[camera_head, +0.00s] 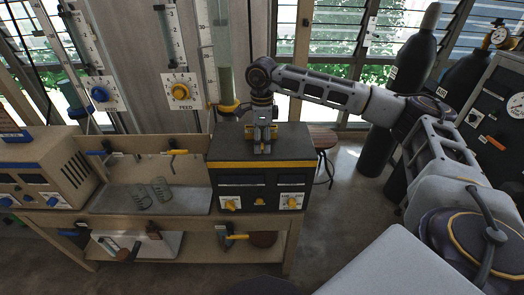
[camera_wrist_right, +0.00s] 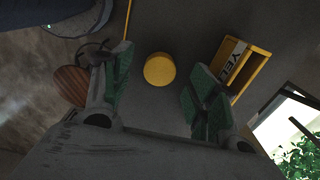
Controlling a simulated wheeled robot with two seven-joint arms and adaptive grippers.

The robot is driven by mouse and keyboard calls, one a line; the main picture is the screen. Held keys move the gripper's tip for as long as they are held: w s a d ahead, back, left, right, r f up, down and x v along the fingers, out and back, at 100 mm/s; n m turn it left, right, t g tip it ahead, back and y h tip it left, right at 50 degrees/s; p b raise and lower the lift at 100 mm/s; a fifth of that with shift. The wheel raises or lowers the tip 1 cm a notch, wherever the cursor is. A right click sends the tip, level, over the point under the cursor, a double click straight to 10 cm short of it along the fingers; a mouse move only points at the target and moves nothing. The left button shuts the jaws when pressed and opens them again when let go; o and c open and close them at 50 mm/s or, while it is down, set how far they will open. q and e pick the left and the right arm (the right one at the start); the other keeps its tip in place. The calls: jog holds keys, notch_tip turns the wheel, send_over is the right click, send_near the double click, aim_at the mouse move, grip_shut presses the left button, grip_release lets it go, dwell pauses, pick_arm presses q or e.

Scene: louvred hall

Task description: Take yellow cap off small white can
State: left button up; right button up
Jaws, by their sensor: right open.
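The yellow cap (camera_wrist_right: 159,69) shows in the right wrist view as a round yellow disc seen from above. It lies between the two green-padded fingers of my right gripper (camera_wrist_right: 157,88), with a gap on either side. This gripper is open and holds nothing. In the head view my right gripper (camera_head: 262,147) points down over the top of the dark cabinet (camera_head: 228,146). The white can's body cannot be made out; in the wrist view only the cap shows. My left gripper is in neither view.
An open yellow-edged holder (camera_wrist_right: 238,68) with a lettered label sits close beside the right finger. A round stool (camera_head: 322,138) and dark gas cylinders (camera_head: 378,140) stand to the right.

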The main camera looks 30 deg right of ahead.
jog(key=shift+f, duration=0.7)
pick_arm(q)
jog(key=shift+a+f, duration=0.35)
pick_arm(e)
jog(key=c, duration=0.9)
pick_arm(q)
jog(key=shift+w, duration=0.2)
